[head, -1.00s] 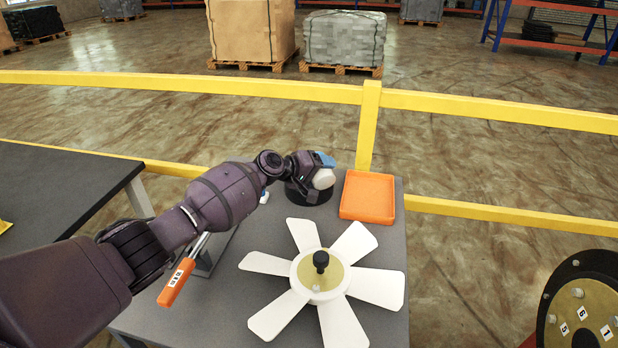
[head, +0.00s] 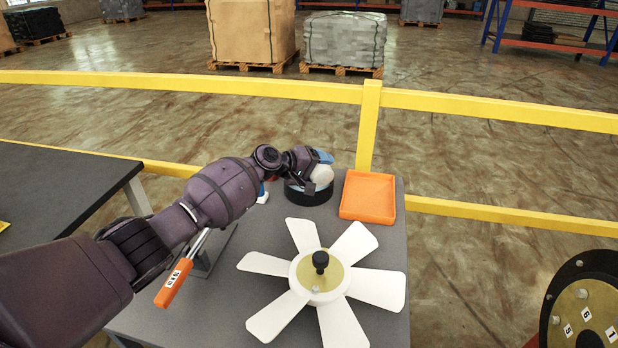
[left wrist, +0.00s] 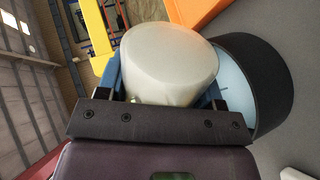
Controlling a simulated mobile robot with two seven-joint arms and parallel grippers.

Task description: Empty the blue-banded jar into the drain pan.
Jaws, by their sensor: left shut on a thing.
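My left gripper (head: 316,172) is shut on a white jar (head: 322,174) at the back of the grey table. In the left wrist view the jar's smooth, pale rounded end (left wrist: 168,62) sits between the two blue fingers. No blue band shows on the visible part of the jar, and its mouth is hidden. The jar is tilted over a round black-walled pan (head: 312,198). In the left wrist view the pan (left wrist: 268,92) shows a light blue inside, partly behind the jar. I cannot see anything pouring. My right gripper is not in view.
An orange tray (head: 368,198) stands right of the pan. A white fan (head: 320,276) fills the table's front. A small blue and white object (head: 262,194) is beside my arm. An orange-handled tool (head: 174,283) lies left. A yellow rail (head: 480,107) runs behind.

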